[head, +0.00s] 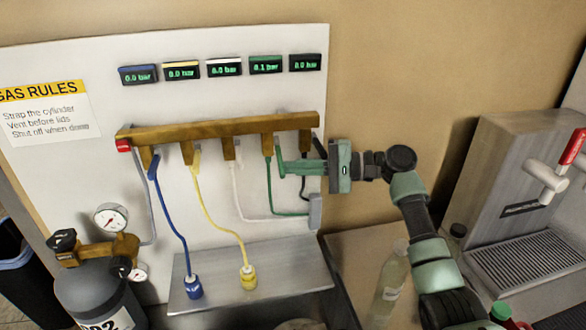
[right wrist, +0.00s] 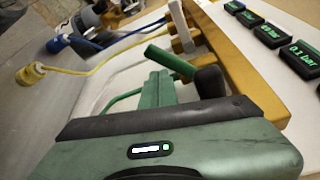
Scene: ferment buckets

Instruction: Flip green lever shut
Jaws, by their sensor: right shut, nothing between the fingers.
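The green lever (head: 279,152) sits on a brass outlet of the wooden-coloured manifold bar (head: 222,130), above a green hose (head: 269,185). In the right wrist view the green lever (right wrist: 168,61) sticks out from the bar, just beyond the fingertips. My right gripper (head: 284,168) is shut and empty, its green fingers reaching left close beside the lever. The fingers also show in the right wrist view (right wrist: 155,82); whether they touch the lever I cannot tell. The green-framed display (head: 266,64) reads 0.1 bar. My left gripper is out of view.
The black lever (right wrist: 208,82) is close to my right fingers. Blue (head: 153,166), yellow (head: 195,159) and white levers are further left. A gas cylinder (head: 95,290) with gauges stands at the left. A clear bottle (head: 390,285) stands below my right arm.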

